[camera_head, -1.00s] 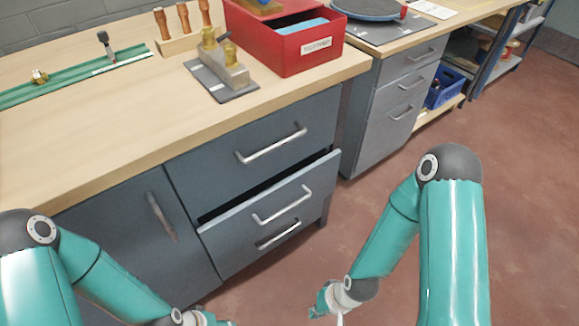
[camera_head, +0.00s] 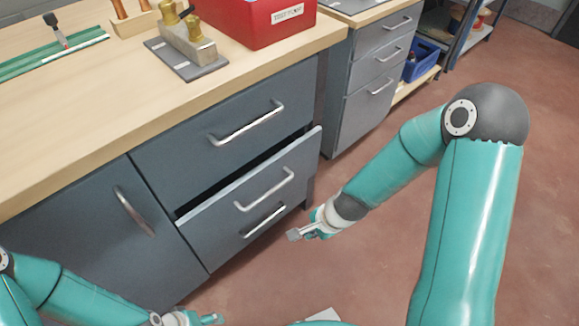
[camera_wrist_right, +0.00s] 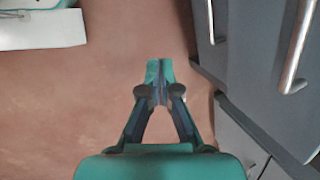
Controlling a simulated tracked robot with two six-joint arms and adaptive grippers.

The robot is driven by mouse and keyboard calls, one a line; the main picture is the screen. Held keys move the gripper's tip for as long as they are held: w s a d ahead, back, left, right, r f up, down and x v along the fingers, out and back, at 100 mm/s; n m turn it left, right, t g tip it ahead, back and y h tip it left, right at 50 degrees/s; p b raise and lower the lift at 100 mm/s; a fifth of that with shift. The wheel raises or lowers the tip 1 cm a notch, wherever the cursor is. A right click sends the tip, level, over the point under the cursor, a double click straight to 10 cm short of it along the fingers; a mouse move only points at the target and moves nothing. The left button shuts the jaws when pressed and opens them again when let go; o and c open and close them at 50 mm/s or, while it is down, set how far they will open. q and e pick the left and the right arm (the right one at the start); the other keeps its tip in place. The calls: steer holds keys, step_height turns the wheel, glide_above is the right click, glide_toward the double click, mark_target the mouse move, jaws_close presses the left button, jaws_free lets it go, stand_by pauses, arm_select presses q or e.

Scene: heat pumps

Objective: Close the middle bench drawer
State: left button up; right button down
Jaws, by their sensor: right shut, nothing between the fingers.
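The middle bench drawer (camera_head: 225,210) is grey-blue and stands partly open, with a dark gap above its front edge. Its silver bar handle (camera_head: 265,190) faces the room. My right gripper (camera_head: 294,235) is shut and empty, in front of and apart from the drawer, near its lower right side. In the right wrist view its fingertips (camera_wrist_right: 160,68) meet over bare floor, with grey fronts and a silver handle (camera_wrist_right: 297,45) at the right. My left gripper (camera_head: 215,318) is low at the bottom edge, and its fingers are too small to read.
The top drawer (camera_head: 190,150) above is shut. A cupboard door (camera_head: 80,235) is at the left. A second silver handle (camera_head: 265,220) sits just below the middle one. The red floor (camera_head: 370,255) is clear around my right gripper. A red box (camera_head: 260,22) stands on the bench top.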

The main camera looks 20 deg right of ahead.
steer(key=w+d+r+m+t+b, duration=0.2)
steer(key=w+r+m+t, duration=0.15)
steer(key=r+m, duration=0.4)
steer(key=w+d+r+m+t+b, duration=0.2)
steer(key=w+d+r+m, duration=0.1)
steer(key=w+r+m, duration=0.4)
steer(key=m+b, duration=0.1)
steer(key=b, duration=0.2)
glide_toward(283, 160)
steer(key=shift+y, duration=0.3)
steer(key=x, duration=0.5)
steer(key=shift+s+d+f, duration=0.1)
steer(key=shift+d+f, duration=0.1)
steer(key=shift+f, duration=0.35)
arm_select(q)
step_height(283, 160, down, 8)
arm_select(e)
steer(key=shift+w+a+f, duration=0.15)
steer(key=shift+w, duration=0.35)
steer(key=shift+w, duration=0.15)
